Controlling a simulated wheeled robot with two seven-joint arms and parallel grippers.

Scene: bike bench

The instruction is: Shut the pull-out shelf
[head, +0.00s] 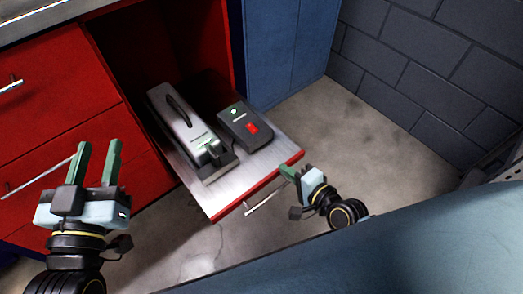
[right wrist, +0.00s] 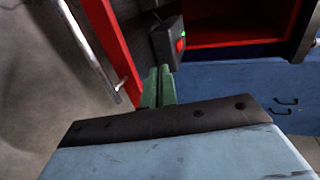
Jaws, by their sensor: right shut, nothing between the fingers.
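The pull-out shelf (head: 225,193) stands out of the red cabinet, a grey board with a red front edge (head: 262,184) and a thin bar handle (head: 264,198). In the right wrist view the handle (right wrist: 90,58) runs along the red front (right wrist: 112,42). My right gripper (head: 287,172) is at the right end of the shelf's front edge; its green fingers (right wrist: 158,86) are together and hold nothing. Whether they touch the edge I cannot tell. My left gripper (head: 98,160) is open and empty, left of the shelf, before the red drawers.
A grey metal tool case (head: 180,125) and a dark box with a red switch (head: 245,123) sit on the shelf. Red drawers (head: 60,110) are at left, a blue cabinet (head: 285,45) behind. The concrete floor (head: 350,130) at right is clear.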

